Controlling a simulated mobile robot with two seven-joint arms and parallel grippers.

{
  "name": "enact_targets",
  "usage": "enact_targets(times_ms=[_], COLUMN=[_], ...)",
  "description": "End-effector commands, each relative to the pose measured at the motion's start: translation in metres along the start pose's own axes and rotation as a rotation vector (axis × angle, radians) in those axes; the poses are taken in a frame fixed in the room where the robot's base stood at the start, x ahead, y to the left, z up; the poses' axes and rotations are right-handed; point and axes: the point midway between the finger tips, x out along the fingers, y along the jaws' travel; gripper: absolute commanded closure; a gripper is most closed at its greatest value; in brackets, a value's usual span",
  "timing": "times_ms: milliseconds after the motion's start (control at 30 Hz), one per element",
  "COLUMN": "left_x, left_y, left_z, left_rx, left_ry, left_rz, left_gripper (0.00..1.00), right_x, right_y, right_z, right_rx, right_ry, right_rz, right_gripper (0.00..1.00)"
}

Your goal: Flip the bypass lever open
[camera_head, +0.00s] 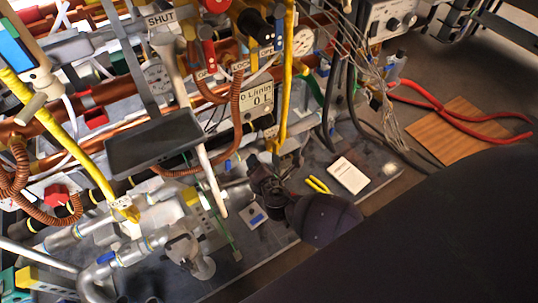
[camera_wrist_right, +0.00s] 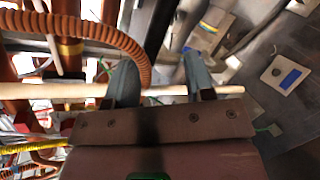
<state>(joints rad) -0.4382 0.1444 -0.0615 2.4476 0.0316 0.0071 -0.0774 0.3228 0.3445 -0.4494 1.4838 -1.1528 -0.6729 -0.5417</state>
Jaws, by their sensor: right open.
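I cannot tell for sure which part is the bypass lever. A long cream lever-like rod (camera_head: 205,160) slants down from below a SHUT label (camera_head: 160,19) in the head view. A pale rod (camera_wrist_right: 65,90) crosses behind the finger area in the right wrist view; it looks like the same one. My right gripper (camera_head: 270,183) is dark and hard to make out in the head view, right of the rod's lower end. In the wrist view my right gripper (camera_wrist_right: 158,72) has its fingers apart; I see no grip on the rod. My left gripper is not in view.
Copper pipes, yellow bars (camera_head: 287,75) and a ribbed brown hose (camera_head: 236,105) crowd the area; the hose also passes close to the fingers in the wrist view (camera_wrist_right: 110,35). A dark flat panel (camera_head: 152,143) hangs left of the rod. A white booklet (camera_head: 348,175) lies on the grey bench.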

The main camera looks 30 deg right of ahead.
Motion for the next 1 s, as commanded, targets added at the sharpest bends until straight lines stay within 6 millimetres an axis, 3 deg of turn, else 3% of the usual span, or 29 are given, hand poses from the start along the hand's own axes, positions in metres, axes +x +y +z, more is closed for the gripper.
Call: enact_targets(times_ms=[33,100,400,867,1000], left_x=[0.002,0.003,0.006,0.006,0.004], left_y=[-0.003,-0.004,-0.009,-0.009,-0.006], left_z=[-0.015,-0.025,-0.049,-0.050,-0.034], left_rx=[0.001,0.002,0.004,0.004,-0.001], left_ry=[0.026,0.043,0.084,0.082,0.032], left_rz=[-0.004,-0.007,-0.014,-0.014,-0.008], left_gripper=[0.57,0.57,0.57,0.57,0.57], right_x=[-0.005,-0.011,-0.029,-0.032,-0.049], right_y=[0.011,0.015,0.020,0.017,0.004], right_z=[0.009,0.014,0.025,0.024,0.021], right_rx=[0.036,0.081,0.207,0.231,0.331], right_ry=[-0.003,0.004,0.023,0.030,0.052], right_rz=[0.003,-0.006,-0.034,-0.045,-0.087], right_gripper=[0.51,0.51,0.51,0.51,0.51])
